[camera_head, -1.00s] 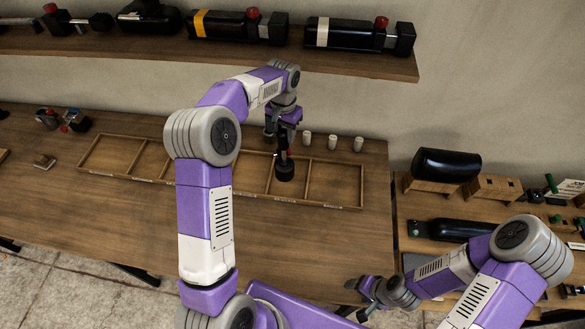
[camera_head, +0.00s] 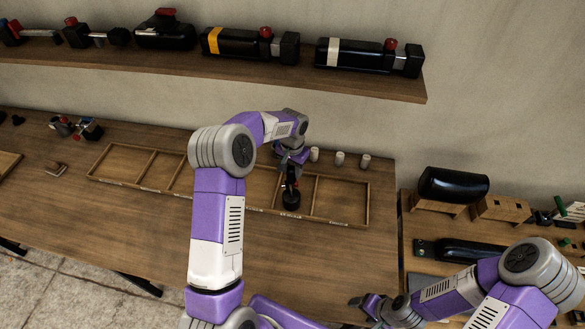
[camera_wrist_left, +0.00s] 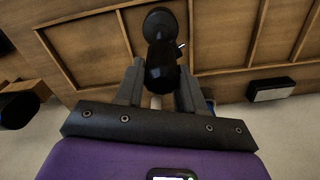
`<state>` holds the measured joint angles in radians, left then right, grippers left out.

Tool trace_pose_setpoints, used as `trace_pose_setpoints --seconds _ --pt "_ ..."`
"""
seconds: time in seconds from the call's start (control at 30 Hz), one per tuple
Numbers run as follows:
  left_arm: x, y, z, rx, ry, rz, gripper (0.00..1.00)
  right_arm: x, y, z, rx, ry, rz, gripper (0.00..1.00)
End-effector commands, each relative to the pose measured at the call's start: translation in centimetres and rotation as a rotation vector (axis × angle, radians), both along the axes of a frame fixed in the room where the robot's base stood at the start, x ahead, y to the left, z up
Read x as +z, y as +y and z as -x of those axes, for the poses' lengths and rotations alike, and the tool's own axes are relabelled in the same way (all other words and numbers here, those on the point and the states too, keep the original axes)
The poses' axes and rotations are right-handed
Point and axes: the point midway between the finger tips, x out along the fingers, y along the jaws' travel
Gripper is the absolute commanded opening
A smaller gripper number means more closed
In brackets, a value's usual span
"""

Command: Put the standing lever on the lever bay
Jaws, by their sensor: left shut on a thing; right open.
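The standing lever (camera_head: 291,200) is dark with a round black base. My left gripper (camera_head: 291,174) is shut on its upper part and holds it upright from above. The lever's base is over or in the second compartment from the right of the wooden divided tray (camera_head: 345,222); I cannot tell whether it touches the floor. In the left wrist view the lever (camera_wrist_left: 160,50) runs between the fingers of my left gripper (camera_wrist_left: 158,88), base away from the camera. Labels on the tray's front edge are too small to read. My right gripper (camera_head: 362,307) is open and empty near the table's front right edge.
Small white cylinders (camera_head: 340,159) stand behind the tray. Small red-and-dark parts (camera_head: 88,129) lie at the back left. A shelf (camera_head: 390,84) with several black parts runs above. A side bench (camera_head: 408,235) with black cylinders on wood blocks stands at right.

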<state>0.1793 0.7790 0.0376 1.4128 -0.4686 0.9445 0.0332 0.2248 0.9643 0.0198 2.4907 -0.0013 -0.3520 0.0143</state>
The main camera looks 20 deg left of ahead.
Motion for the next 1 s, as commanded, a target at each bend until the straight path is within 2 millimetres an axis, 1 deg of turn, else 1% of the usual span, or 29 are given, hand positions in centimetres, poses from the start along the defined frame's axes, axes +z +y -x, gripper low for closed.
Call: trace_pose_setpoints --seconds 0.17,0.2,0.33,0.63,0.73,0.87,1.0 --pt "-0.3 0.0 -0.1 0.000 -0.003 0.000 0.00 -0.4 0.0 0.0 0.000 0.000 0.000 0.69" --pt "-0.3 0.0 0.0 0.000 0.000 0.000 0.45 -0.3 0.0 0.0 0.000 0.000 0.000 0.69" --pt "-0.3 0.0 0.0 0.000 0.000 0.000 0.64 -0.2 0.0 0.0 0.000 0.000 0.000 0.69" --pt "-0.1 0.0 0.0 0.000 0.000 0.000 0.65 -0.1 0.0 0.0 0.000 0.000 0.000 0.69" --pt "0.5 0.0 0.0 0.000 -0.002 0.000 0.65 0.0 0.0 0.0 0.000 0.000 0.000 0.69" --pt "2.6 0.0 -0.1 0.001 -0.004 -0.001 0.65 -0.3 0.0 0.0 0.000 0.000 0.000 0.69" --pt "5.7 0.0 -0.1 0.001 -0.005 -0.001 0.65 -0.5 0.0 0.0 0.000 0.000 0.000 0.69"
